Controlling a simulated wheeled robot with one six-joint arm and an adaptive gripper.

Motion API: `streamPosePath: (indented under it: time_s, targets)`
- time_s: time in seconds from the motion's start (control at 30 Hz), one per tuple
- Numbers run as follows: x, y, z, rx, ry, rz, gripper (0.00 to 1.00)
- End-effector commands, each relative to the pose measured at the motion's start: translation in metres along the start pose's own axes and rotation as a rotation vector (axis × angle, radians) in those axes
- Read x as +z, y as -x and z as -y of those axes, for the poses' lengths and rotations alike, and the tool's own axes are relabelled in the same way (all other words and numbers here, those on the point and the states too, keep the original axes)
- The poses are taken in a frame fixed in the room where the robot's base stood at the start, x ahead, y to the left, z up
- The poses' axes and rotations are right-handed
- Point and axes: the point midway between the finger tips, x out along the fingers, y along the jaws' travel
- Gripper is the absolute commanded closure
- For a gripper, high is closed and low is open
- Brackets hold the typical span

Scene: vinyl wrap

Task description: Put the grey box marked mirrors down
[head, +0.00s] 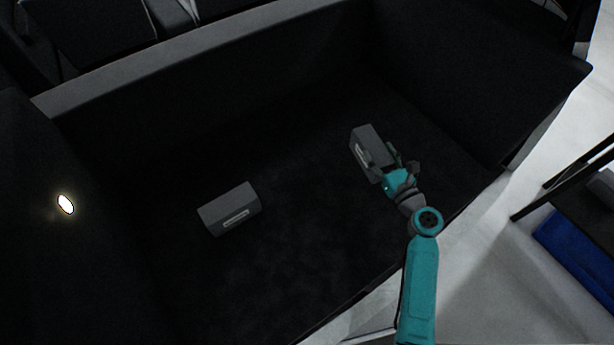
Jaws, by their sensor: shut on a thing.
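A grey box (368,142) with a pale label on its side is in my gripper (387,170), over the right part of a dark, carpeted car boot (290,270). The label is partly hidden by the gripper and too small to read. My gripper is shut on this box from its near side. I cannot tell whether the box touches the boot floor or hangs a little above it. A second grey box (229,207) with a pale label rests on the boot floor at the left, apart from my gripper. Its label is also unreadable.
The boot has dark side walls and a seat back (230,65) behind. A small lamp (66,204) glows on the left wall. The floor between the boxes and in front is clear. A dark stand with a blue item (580,255) is outside at right.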

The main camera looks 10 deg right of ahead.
Motion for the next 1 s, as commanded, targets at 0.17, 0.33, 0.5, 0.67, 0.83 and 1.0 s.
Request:
streamPosePath:
  time_s: [0.17,0.33,0.5,0.67,0.83,1.0]
  targets:
    - [0.022,0.012,0.04,0.101,0.002,0.003,0.86]
    - [0.03,0.027,0.062,0.173,0.001,0.003,0.86]
    - [0.031,0.034,0.07,0.203,0.0,0.001,0.86]
    - [0.03,0.035,0.07,0.207,-0.001,0.001,0.86]
    - [0.007,0.035,0.07,0.206,-0.004,0.0,0.86]
    - [-0.019,0.035,0.07,0.206,-0.003,0.001,0.86]
